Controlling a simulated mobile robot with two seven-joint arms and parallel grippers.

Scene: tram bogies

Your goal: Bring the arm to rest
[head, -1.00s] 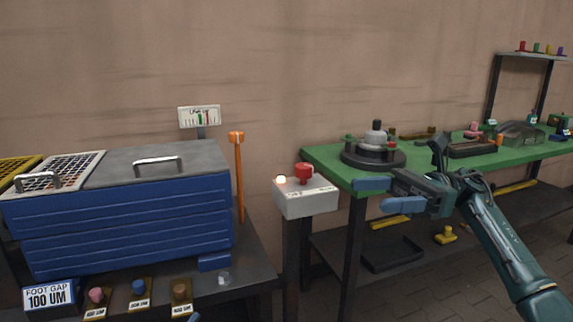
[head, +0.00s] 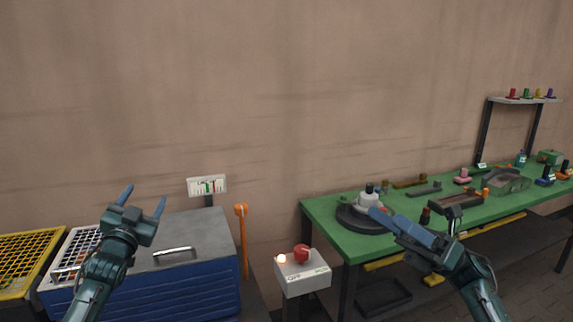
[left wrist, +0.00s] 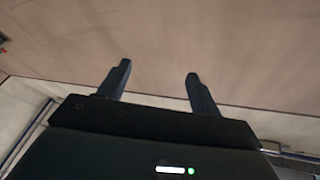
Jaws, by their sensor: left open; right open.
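My left gripper (head: 143,198) is raised above the blue chest, its two fingers spread and pointing up, with nothing between them. In the left wrist view its fingers (left wrist: 158,82) are apart and empty against the plain wall. My right gripper (head: 385,222) is at the front left part of the green table, its fingers pointing left towards the round black fixture (head: 352,218). It looks empty, and its fingers overlap the fixture's edge in the picture; I cannot tell whether they touch it.
The blue chest (head: 200,301) with a grey lid stands below my left gripper. A box with a red button (head: 302,252) stands between chest and green table (head: 325,232). The table carries several small parts.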

